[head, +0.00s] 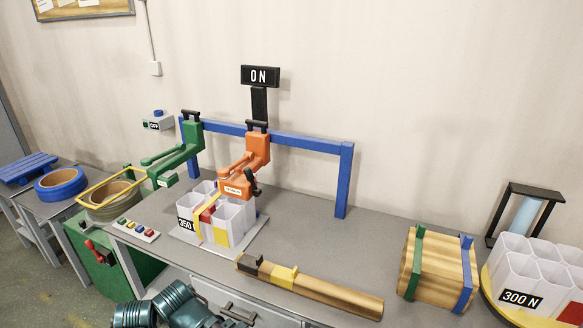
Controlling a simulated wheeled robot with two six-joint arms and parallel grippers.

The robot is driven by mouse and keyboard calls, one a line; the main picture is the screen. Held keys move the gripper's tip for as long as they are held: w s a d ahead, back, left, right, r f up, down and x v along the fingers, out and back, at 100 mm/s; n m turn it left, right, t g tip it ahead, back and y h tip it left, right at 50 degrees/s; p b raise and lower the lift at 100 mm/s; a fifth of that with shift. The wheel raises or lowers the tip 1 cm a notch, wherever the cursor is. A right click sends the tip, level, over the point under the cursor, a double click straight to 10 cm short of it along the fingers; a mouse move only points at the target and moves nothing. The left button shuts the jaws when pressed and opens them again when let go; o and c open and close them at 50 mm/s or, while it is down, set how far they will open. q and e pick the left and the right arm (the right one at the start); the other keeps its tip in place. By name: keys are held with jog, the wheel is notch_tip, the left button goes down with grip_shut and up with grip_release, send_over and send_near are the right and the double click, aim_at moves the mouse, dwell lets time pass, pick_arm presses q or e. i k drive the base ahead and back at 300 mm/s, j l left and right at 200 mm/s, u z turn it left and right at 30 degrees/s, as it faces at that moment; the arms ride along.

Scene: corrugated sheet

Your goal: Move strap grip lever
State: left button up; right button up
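An orange strap tool (257,150) hangs from a blue rail, with a dark lever-like part (252,185) at its lower right side. Its lower end is over a white multi-cell block (238,215) marked 350, with a yellow strap (207,212) near it. A green strap tool (187,150) hangs to its left. I cannot tell which part is the grip lever. My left arm's teal links show at the bottom edge, and what seems to be my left gripper (237,315) is low in front of the bench, far from the tools. My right gripper is out of view.
A red lever (95,247) sits on a green cabinet beside a button panel (136,229). A wooden pole (330,293) lies along the bench front. A strapped wooden bundle (438,270) and white cells marked 300 N (535,275) stand at right. The bench middle is clear.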

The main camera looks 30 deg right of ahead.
aim_at(248, 172)
jog(key=i+l+z, duration=0.1)
jog(key=z, duration=0.35)
jog(key=i+z, duration=0.25)
jog(key=z, duration=0.2)
jog(key=i+z, duration=0.2)
jog(key=z, duration=0.25)
jog(key=i+j+z, duration=0.1)
jog(key=i+z, duration=0.15)
jog(key=i, duration=0.1)
